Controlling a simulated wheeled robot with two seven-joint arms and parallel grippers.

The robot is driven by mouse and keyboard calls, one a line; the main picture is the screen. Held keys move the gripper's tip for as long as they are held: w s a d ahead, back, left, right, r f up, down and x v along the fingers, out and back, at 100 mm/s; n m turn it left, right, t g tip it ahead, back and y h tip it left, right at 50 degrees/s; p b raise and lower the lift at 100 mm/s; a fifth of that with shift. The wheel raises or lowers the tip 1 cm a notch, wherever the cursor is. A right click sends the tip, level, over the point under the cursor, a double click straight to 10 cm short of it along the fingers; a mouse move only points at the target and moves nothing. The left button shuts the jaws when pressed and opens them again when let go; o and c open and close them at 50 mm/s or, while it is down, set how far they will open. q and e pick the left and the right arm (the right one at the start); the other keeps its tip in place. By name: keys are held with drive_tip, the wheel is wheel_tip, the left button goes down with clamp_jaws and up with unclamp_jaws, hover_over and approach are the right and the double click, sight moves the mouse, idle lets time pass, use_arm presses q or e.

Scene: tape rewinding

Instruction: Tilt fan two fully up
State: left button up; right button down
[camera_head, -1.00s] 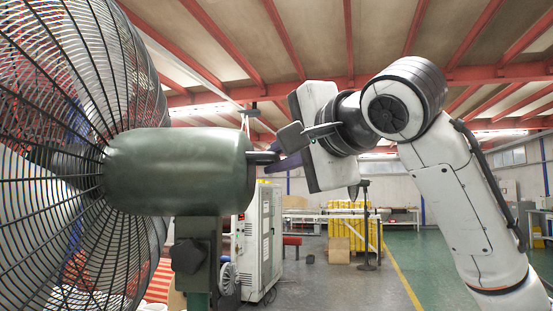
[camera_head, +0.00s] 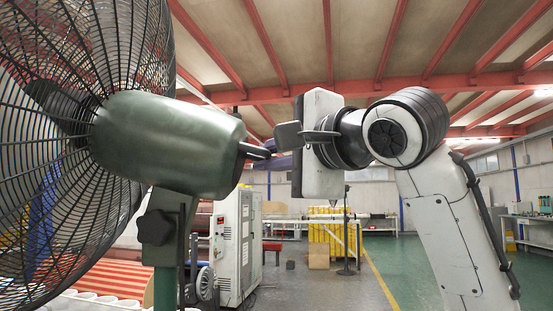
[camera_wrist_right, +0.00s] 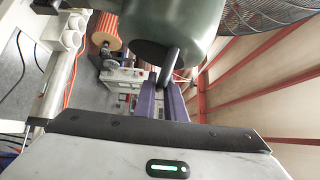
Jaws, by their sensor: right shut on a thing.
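The fan's green motor housing (camera_head: 165,142) is tilted in the head view, its rear end lower than its front, so the wire cage (camera_head: 70,130) at the left leans upward. A dark handle (camera_head: 255,152) sticks out of the housing's rear. My right gripper (camera_head: 268,150) is shut on this handle. In the right wrist view the purple fingers (camera_wrist_right: 162,100) are around the handle (camera_wrist_right: 170,65), below the housing (camera_wrist_right: 175,25). The tilt joint's knob (camera_head: 155,228) sits on the stand under the housing. My left gripper is out of view.
A white cabinet (camera_head: 237,245) stands behind the fan. Yellow stacked goods (camera_head: 330,238) and benches are farther back. White cylinders (camera_head: 95,297) and red-orange striped material (camera_head: 115,278) lie at the lower left. The floor at the centre right is open.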

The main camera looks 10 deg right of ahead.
drive_tip(key=c, duration=1.8)
unclamp_jaws()
drive_tip(key=shift+w, duration=0.1)
drive_tip(key=b+v, duration=0.1)
drive_tip(key=v, duration=0.9)
drive_tip(key=shift+d, duration=0.1)
